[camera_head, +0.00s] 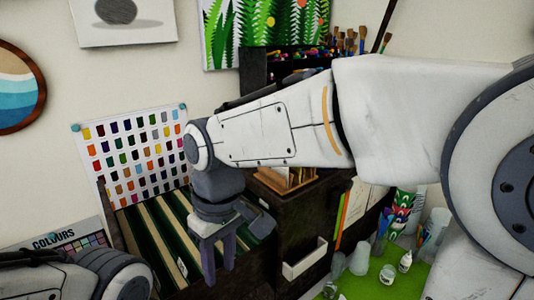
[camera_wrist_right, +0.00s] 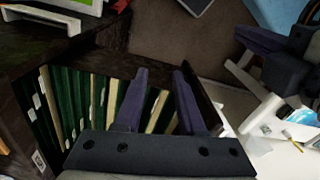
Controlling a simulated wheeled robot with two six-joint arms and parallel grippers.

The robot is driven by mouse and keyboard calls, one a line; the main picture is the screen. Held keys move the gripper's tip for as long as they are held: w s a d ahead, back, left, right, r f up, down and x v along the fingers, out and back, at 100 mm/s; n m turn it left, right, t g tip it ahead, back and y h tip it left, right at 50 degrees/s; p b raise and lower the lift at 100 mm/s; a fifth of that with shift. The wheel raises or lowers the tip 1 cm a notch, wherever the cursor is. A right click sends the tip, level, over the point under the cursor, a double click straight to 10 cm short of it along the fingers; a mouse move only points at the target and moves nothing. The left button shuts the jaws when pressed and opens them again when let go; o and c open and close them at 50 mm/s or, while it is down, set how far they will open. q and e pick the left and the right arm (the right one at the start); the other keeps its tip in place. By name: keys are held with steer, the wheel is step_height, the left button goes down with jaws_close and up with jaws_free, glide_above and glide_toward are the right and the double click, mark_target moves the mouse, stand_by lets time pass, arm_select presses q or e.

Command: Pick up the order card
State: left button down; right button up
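An open drawer (camera_head: 116,210) in the head view holds a row of green hanging files (camera_head: 150,240) with cream cards (camera_head: 172,238) between them. The files also show in the wrist view (camera_wrist_right: 62,88), with small white tabs. I cannot tell which card is the order card. My right gripper (camera_head: 216,262) points down over the drawer's right part. In the wrist view its two fingers (camera_wrist_right: 160,73) are apart, with nothing seen between them. My left gripper (camera_wrist_right: 268,72) shows at the wrist view's right edge; its finger gap is unclear.
A dark cabinet (camera_head: 290,222) with a white tray (camera_head: 304,260) stands right of the drawer. A green mat (camera_head: 372,285) with cups and jars (camera_head: 388,273) lies further right. A colour chart (camera_head: 133,150) hangs behind the drawer.

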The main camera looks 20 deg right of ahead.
steer(key=w+d+r+m+p, duration=0.1)
steer(key=w+d+r+p, duration=0.45)
steer(key=w+r, duration=0.75)
step_height(320, 180, up, 8)
steer(key=f+m, duration=0.1)
glide_above(284, 171)
steer(key=w, duration=0.3)
steer(key=f, duration=0.1)
steer(key=f+p, duration=0.1)
steer(key=f, duration=0.1)
steer(key=shift+a+f+h, duration=0.25)
steer(key=shift+a+h, duration=0.15)
steer(key=f, duration=0.1)
steer(key=f+p, duration=0.1)
steer(key=f, duration=0.2)
steer(key=shift+w+a+f+p, duration=0.15)
steer(key=shift+w+f+p, duration=0.1)
steer(key=shift+p, duration=0.15)
steer(key=shift+f, duration=0.5)
jaws_close()
